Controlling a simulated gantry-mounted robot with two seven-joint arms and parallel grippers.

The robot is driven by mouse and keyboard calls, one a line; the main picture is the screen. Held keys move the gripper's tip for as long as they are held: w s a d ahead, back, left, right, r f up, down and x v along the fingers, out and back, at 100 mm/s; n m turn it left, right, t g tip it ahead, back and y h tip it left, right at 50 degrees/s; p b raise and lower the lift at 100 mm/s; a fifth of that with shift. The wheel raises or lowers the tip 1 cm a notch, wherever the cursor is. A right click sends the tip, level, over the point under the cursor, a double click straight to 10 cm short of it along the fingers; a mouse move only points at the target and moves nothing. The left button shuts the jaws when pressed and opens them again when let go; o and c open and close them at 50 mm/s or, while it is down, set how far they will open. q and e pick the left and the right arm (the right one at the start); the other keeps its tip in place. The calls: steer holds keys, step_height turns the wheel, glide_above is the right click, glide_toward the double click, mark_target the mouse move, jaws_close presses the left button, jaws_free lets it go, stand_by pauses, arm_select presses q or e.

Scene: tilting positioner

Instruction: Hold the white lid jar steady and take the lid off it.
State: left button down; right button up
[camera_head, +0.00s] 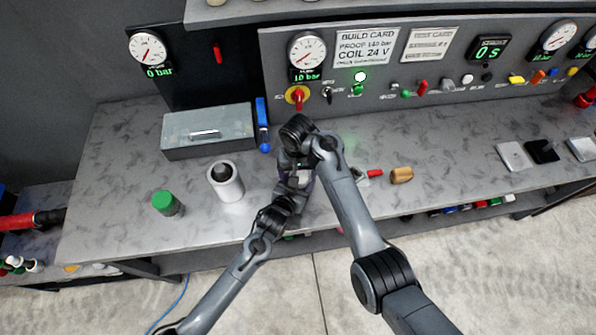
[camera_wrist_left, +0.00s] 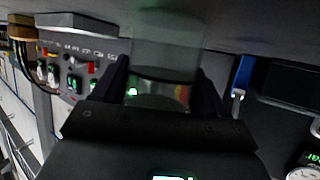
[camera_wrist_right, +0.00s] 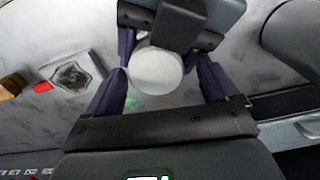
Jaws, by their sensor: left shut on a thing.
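The white lid jar shows its round white lid (camera_wrist_right: 157,70) from above in the right wrist view. In the head view the arms largely hide it. The left wrist view shows its shiny, see-through body (camera_wrist_left: 160,94) between the fingers of my left gripper (camera_wrist_left: 165,90), which is shut on it. The left gripper also shows in the head view (camera_head: 297,182). My right gripper (camera_wrist_right: 160,78) is above the jar, its fingers on either side of the lid, with a visible gap on the right side. It looks open. The lid sits on the jar.
A green-capped jar (camera_head: 167,204) and a white cylinder with a dark centre (camera_head: 226,182) stand to the left. A grey box (camera_head: 208,131) and a blue tool (camera_head: 262,126) lie behind. A brown block (camera_head: 402,175) lies to the right. A gauge panel (camera_head: 400,75) bounds the bench's back.

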steer(key=shift+r, duration=2.3)
steer(key=shift+c, duration=0.2)
step_height(320, 180, up, 3)
steer(key=m, duration=0.3)
steer(key=shift+d, duration=0.1)
steer(key=shift+f, duration=3.8)
